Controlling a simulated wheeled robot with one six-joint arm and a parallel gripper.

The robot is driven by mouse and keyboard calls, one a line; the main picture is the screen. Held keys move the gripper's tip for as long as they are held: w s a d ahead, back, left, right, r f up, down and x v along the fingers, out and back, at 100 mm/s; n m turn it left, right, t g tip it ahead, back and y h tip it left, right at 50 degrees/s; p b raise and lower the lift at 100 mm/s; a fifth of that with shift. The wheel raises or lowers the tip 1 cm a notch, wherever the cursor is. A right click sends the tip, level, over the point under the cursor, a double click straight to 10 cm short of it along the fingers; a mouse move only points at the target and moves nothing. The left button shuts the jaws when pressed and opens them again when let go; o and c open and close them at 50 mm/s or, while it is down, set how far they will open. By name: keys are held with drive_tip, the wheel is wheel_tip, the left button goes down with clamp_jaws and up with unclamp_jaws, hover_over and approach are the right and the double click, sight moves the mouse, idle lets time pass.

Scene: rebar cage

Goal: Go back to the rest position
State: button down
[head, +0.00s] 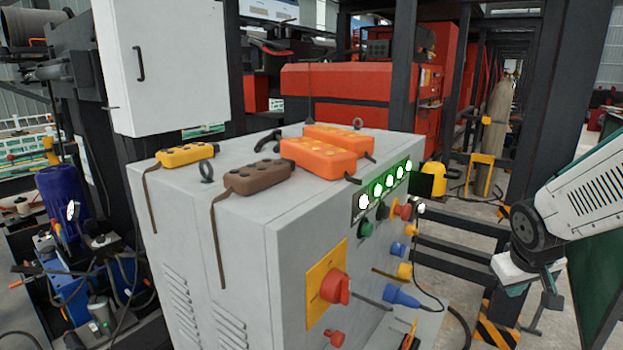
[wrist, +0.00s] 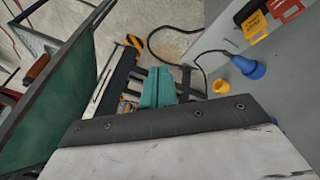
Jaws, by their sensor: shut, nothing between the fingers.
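My gripper (head: 535,297) hangs at the right of the head view, to the right of the grey control cabinet (head: 225,222) and apart from it. In the wrist view its teal fingers (wrist: 157,88) are closed together with nothing between them. The cabinet front carries a red rotary switch on a yellow plate (head: 328,288), a row of lit lamps (head: 384,185), a green button (head: 365,229) and a red knob (head: 403,211). A blue plug (head: 401,297) with a dark cable is in its front, and shows in the wrist view (wrist: 247,66).
Orange pendants (head: 318,153), a brown pendant (head: 258,177) and a yellow pendant (head: 187,154) lie on the cabinet top. A dark green panel (head: 604,262) stands close at the right. A striped post base (head: 497,334) stands on the floor near my gripper. Steel posts and rails are behind.

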drive_tip(key=s+a+r+g+y, duration=0.1)
drive_tip(key=s+a+r, duration=0.2)
drive_tip(key=s, duration=0.4)
drive_tip(key=s+a+r+y, duration=0.1)
drive_tip(key=s+a+r, duration=0.2)
drive_tip(key=s+a, duration=0.3)
drive_tip(key=s+a+r+g+y, duration=0.1)
drive_tip(key=s+a+r, duration=0.2)
drive_tip(key=s+a, duration=0.2)
drive_tip(key=s, duration=0.3)
drive_tip(key=shift+s+m+g, duration=0.3)
drive_tip(key=shift+s, duration=0.05)
